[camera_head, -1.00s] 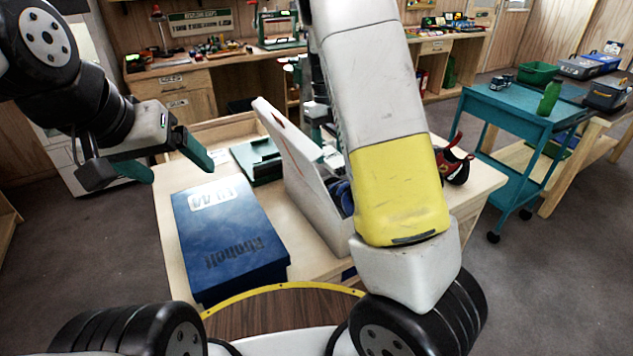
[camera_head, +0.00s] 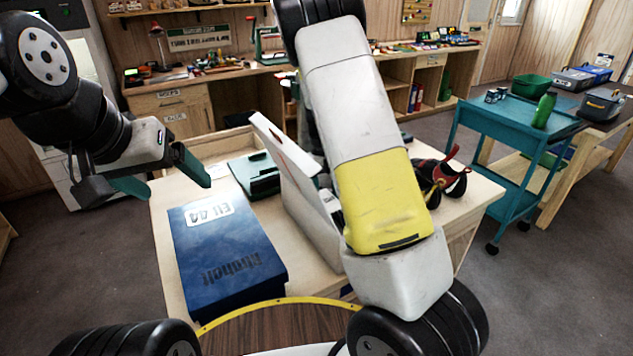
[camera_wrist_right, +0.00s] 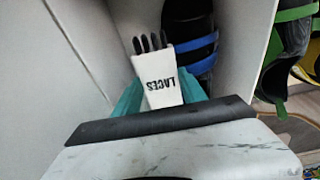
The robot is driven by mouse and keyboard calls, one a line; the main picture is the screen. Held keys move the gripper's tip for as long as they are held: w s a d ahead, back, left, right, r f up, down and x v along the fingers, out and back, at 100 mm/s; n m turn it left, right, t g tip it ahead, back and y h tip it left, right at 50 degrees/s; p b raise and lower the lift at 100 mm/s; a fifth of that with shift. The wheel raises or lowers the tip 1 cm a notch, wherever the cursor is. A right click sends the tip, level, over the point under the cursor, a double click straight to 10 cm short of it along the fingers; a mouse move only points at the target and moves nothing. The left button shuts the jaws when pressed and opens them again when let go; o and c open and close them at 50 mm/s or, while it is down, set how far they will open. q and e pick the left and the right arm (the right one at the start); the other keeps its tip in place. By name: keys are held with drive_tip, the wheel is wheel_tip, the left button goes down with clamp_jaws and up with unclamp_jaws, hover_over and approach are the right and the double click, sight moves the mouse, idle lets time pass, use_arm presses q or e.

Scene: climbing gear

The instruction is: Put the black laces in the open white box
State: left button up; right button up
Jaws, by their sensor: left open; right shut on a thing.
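The black laces (camera_wrist_right: 150,42) show as dark ends out of a white wrapper marked LACES (camera_wrist_right: 160,83) in the right wrist view. My right gripper (camera_wrist_right: 160,97) is shut on this wrapper, with a teal finger at each side. The open white box (camera_head: 306,199) stands on the table with its lid raised, partly hidden by my right arm. In the right wrist view, white box walls (camera_wrist_right: 247,45) rise beside the laces; whether the laces touch the bottom cannot be told. My left gripper (camera_head: 160,178) is open and empty, left of the box.
A dark item with blue straps (camera_wrist_right: 203,50) is beside the laces. A blue box (camera_head: 225,252) lies left of the white box, a green case (camera_head: 258,178) behind it. A red and black shoe (camera_head: 440,178) stands right. A teal cart (camera_head: 510,118) is further right.

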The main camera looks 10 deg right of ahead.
drive_tip(key=shift+f, duration=0.1)
drive_tip(key=shift+f, duration=0.5)
drive_tip(key=o, duration=1.3)
drive_tip(key=shift+s, duration=0.1)
